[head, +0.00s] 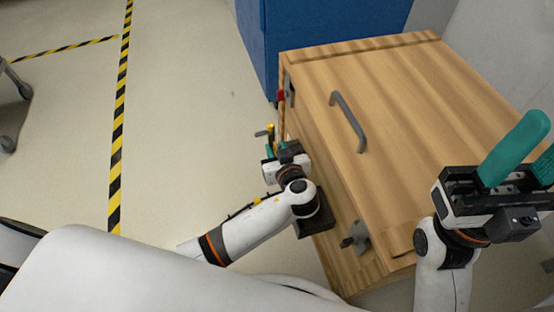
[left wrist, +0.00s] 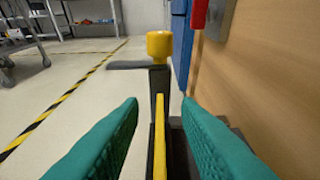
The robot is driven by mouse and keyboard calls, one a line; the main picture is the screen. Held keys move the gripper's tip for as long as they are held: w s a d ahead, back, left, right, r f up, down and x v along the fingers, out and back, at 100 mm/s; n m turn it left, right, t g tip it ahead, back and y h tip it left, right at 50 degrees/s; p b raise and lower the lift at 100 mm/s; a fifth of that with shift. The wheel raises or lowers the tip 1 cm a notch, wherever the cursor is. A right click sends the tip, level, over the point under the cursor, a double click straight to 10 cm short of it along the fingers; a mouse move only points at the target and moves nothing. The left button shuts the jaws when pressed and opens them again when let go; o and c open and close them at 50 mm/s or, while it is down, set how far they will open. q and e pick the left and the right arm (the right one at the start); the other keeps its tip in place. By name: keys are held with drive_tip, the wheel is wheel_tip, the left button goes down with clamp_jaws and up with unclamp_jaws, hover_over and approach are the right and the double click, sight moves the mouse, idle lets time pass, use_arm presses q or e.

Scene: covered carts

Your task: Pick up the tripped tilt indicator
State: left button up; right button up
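The knob also shows small in the head view (head: 270,127). A red piece (left wrist: 199,12) sits on a metal plate by the wooden side. I cannot tell which piece is the tilt indicator. My right gripper (head: 534,147) is open and empty.
The wooden cart (head: 400,95) has a grey handle (head: 348,120) on top and a grey fitting (head: 356,238) at its near corner. A blue cabinet (head: 320,25) stands behind. Open floor with yellow-black tape (head: 119,110) lies left.

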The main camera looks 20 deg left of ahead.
use_arm(q)
clamp_jaws()
idle(0.4)
